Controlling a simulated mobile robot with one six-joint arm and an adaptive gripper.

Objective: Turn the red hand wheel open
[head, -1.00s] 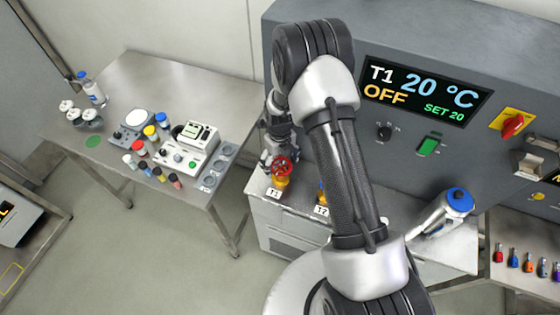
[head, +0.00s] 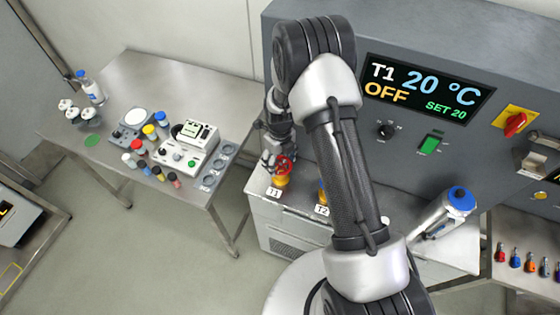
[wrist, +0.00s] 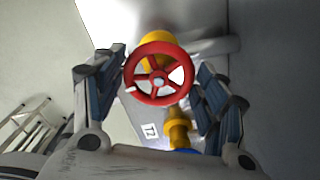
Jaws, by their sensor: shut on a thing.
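The red hand wheel (head: 285,165) sits on a yellow valve body (head: 281,182) by the label T1 (head: 273,192). In the wrist view the red wheel (wrist: 135,65) shows its rim, spokes and pale hub between my fingers, with yellow pipe behind it. My gripper (head: 271,160) is at the wheel's left side in the head view. In the wrist view my gripper (wrist: 160,72) is shut on the wheel, one finger at each side of the rim. The exact contact is hard to see, and my arm hides part of the area in the head view.
A second valve (head: 322,192) by the label T2 stands just right. The grey panel (head: 330,30) with its display, reading T1 20 °C OFF, rises behind. A steel table (head: 150,70) with bottles and instruments stands left.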

